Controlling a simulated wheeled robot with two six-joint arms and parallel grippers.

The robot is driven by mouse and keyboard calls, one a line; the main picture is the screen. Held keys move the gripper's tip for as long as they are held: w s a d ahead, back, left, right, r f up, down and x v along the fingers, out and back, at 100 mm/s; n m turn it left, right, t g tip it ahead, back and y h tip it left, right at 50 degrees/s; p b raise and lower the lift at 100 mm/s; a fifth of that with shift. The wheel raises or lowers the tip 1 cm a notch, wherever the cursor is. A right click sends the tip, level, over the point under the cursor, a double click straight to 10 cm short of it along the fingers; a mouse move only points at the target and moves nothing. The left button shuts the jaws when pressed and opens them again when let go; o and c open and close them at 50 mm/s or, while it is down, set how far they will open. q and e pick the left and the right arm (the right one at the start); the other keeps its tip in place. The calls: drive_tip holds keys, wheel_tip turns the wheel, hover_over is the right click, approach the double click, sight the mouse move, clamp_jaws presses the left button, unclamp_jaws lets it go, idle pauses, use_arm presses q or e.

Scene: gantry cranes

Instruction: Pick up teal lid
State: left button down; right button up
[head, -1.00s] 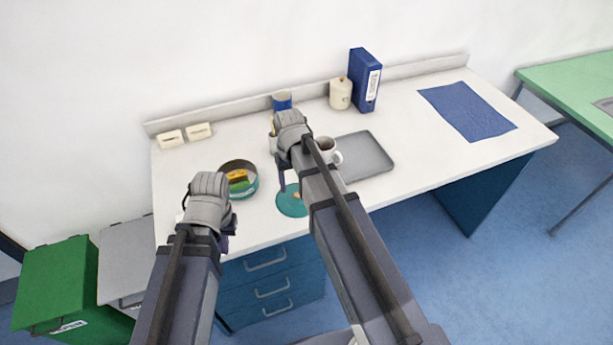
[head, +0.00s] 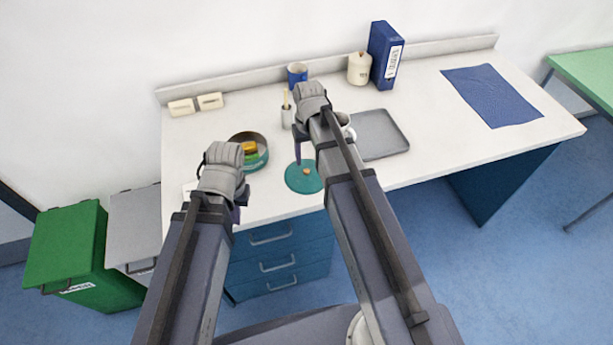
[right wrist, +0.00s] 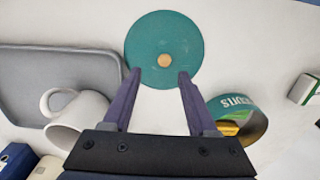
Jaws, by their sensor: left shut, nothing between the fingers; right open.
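The teal lid (head: 304,178) is a flat round disc with a small orange-tan knob, lying on the white desk near its front edge. It also shows in the right wrist view (right wrist: 163,35), with the knob between and beyond my fingertips. My right gripper (right wrist: 157,73) is open and empty, its two purple fingers pointing at the lid's near half. In the head view my right gripper (head: 301,150) is just behind the lid. My left gripper (head: 238,208) is at the desk's front left, its fingers mostly hidden by its wrist.
A teal round tin (head: 262,160) with coloured items stands left of the lid. A white mug (right wrist: 80,115) is beside the grey tray (head: 398,150). A pencil cup (head: 287,117), blue mug (head: 297,72) and cream jar (head: 360,68) stand behind.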

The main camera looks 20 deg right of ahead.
sight(307, 170)
drive_tip(key=f+b, duration=0.3)
drive_tip(key=f, duration=0.1)
drive_tip(key=shift+s+a+b, duration=0.2)
drive_tip(key=shift+a+b, duration=0.15)
drive_tip(key=shift+f+b, duration=0.6)
drive_tip(key=shift+r, duration=0.1)
clamp_jaws()
